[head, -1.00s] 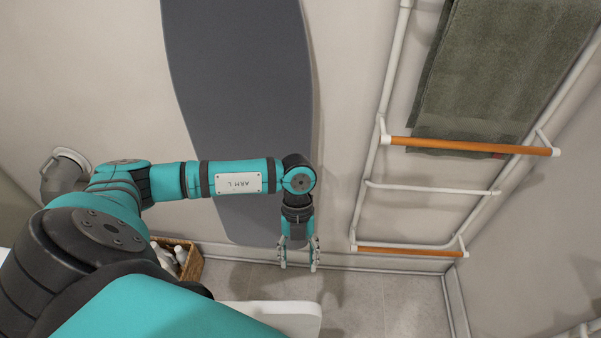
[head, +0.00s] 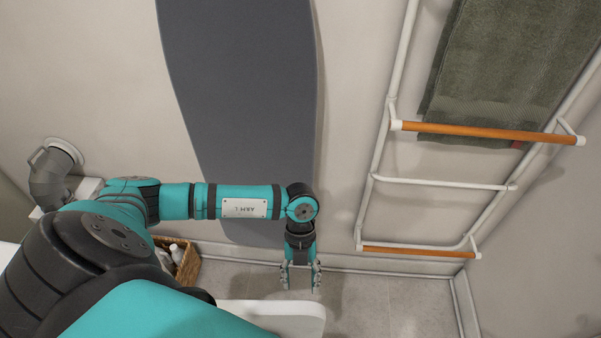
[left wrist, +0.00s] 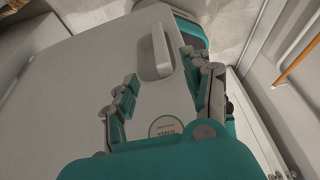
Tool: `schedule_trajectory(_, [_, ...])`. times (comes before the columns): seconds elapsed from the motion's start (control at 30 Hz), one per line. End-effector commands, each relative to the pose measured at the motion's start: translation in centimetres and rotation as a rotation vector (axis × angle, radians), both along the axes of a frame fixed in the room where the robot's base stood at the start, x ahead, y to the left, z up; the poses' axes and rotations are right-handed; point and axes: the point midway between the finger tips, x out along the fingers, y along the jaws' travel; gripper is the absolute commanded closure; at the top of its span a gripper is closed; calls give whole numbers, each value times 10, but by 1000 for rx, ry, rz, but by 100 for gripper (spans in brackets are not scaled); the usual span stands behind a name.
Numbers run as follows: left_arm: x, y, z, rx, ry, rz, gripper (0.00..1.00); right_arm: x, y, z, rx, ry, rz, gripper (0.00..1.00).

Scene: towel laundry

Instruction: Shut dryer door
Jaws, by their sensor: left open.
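In the left wrist view a white panel with a raised pull handle (left wrist: 161,50) and a round label (left wrist: 168,125) fills the middle; it looks like the dryer door (left wrist: 75,90). In the head view a white slab with a rounded corner (head: 285,315) shows at the bottom, partly hidden by my arm; it seems to be the same door. My left gripper (head: 301,279) points down just beyond the slab's far edge, open and empty. In the left wrist view its fingers (left wrist: 165,95) spread in front of the panel, with the handle beyond the fingertips. My right gripper is out of view.
A wicker basket with bottles (head: 187,262) stands on the floor at left. A dark grey ironing board (head: 245,90) leans on the wall. A drying rack (head: 370,190) with a green towel (head: 500,70) is at right. Floor (head: 390,300) beneath the rack is clear.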

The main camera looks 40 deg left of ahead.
Motion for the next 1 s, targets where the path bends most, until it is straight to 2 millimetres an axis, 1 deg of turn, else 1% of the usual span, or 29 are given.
schedule_trajectory(0.03, [-6, -4, -11, -1, 6, -1, 50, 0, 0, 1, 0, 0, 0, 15])
schedule_trajectory(0.3, [-23, -17, -66, -1, 4, -1, 50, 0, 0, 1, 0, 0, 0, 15])
schedule_trajectory(0.5, [-33, -26, -98, -2, 2, 0, 50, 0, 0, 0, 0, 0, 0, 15])
schedule_trajectory(0.7, [-37, -29, -113, 0, 0, -1, 50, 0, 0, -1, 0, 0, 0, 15])
schedule_trajectory(1.0, [-38, -29, -114, -1, 0, -2, 50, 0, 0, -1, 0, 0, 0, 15])
